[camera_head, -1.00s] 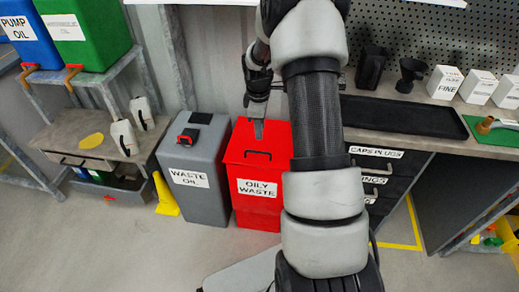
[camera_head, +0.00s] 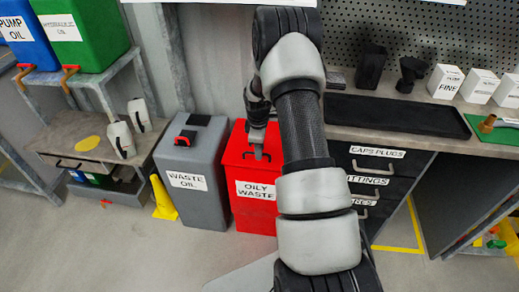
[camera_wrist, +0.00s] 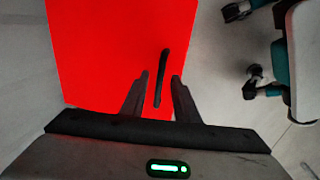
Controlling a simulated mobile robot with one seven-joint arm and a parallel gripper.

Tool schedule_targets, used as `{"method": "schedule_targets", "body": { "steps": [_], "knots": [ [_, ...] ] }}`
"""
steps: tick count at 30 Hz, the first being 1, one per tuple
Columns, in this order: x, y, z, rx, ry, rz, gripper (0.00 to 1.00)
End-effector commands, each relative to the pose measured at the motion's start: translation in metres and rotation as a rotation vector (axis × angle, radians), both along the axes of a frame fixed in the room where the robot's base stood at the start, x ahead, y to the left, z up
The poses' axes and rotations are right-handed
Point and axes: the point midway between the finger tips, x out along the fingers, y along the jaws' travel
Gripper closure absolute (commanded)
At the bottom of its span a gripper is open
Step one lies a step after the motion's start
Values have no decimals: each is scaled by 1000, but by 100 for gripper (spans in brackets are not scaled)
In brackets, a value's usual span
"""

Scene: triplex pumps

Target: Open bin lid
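The red OILY WASTE bin (camera_head: 255,190) stands on the floor, its lid down. A dark bar handle sits on the lid; in the wrist view the handle (camera_wrist: 162,78) runs lengthwise on the red lid (camera_wrist: 110,50). My gripper (camera_wrist: 160,80) is open, one finger on each side of the handle's near end, with gaps between the fingers and the handle. In the head view my gripper (camera_head: 257,152) is at the lid, partly hidden by my arm.
A grey WASTE OIL bin (camera_head: 191,180) stands close on the left, with a yellow cone (camera_head: 163,200) beyond it. A workbench with drawers (camera_head: 375,178) stands on the right. Oil containers (camera_head: 85,35) sit on a rack at upper left.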

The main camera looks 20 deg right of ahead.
Motion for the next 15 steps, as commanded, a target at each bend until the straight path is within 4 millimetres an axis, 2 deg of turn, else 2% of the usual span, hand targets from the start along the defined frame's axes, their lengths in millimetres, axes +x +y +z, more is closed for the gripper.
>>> {"method": "schedule_targets", "body": {
  "steps": [1,5,15],
  "knots": [
    [0,0,0,0,0,0,79],
    [0,0,0,0,0,0,100],
    [1,0,3,-1,-1,0,100]
  ]
}}
